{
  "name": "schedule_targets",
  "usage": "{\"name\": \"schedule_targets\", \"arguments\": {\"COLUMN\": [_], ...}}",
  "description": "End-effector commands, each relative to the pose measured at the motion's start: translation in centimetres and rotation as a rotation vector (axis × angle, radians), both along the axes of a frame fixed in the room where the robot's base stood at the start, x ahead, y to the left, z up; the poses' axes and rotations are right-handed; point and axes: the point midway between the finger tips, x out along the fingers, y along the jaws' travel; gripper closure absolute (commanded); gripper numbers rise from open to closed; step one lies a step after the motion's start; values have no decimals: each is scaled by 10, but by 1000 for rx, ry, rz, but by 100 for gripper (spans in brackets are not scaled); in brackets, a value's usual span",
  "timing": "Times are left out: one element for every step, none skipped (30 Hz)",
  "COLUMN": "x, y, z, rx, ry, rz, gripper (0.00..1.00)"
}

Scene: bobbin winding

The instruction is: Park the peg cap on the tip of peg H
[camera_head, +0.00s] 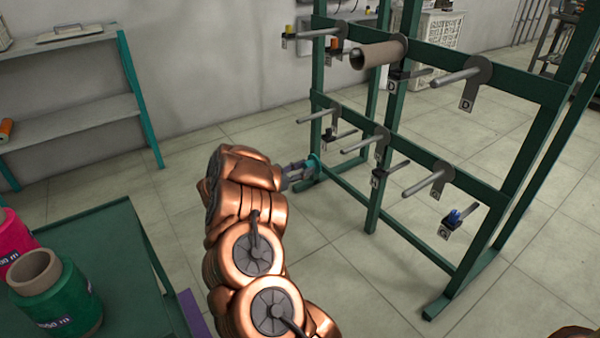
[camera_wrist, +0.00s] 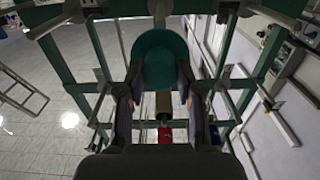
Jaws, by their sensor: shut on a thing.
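My gripper (camera_head: 304,172) is at the end of my copper-coloured arm, in front of the lower left of the green peg rack. It is shut on the teal-green peg cap (camera_head: 314,160), which is held clear of the floor. In the wrist view the rounded cap (camera_wrist: 163,58) sits between both fingers of my gripper (camera_wrist: 160,78). The rack carries grey pegs in two rows; a lower left peg (camera_head: 318,117) and a lower middle peg (camera_head: 360,146) are nearest the cap. Most letter plates are too small to read, so I cannot tell which peg is H.
A cardboard tube (camera_head: 380,52) is on an upper peg. The lower right peg (camera_head: 425,184) is bare, with a blue item (camera_head: 455,217) on a small holder below. A green table (camera_head: 120,260) with green and pink spools stands at left. Floor before the rack is clear.

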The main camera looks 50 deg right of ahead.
Motion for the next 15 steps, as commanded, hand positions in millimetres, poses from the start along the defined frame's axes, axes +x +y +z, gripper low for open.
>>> {"name": "schedule_targets", "arguments": {"x": [-2, -3, -4, -5, -6, -7, -8, -9, -10, -11, -11, -13, -14, -14, -15], "y": [-5, -8, -12, -15, -19, -23, -26, -30, -34, -37, -40, -45, -48, -51, -55], "z": [0, 1, 1, 1, 1, 1, 1, 1, 1, 1, 1, 0, 0, 0, 0], "rx": [-1, -2, -2, -2, -2, -2, -3, -3, -3, -2, -2, -1, 0, 0, 0], "ry": [0, 1, 0, 0, 0, 0, 0, 0, 0, 0, 0, 0, 0, 0, 0], "rz": [-2, -1, -1, -2, -2, -2, -2, -2, -1, 0, 0, 0, 0, 0, 0], "gripper": [100, 100, 100, 100, 100, 100, 100, 100, 100, 100, 100, 100, 100, 100, 100]}}
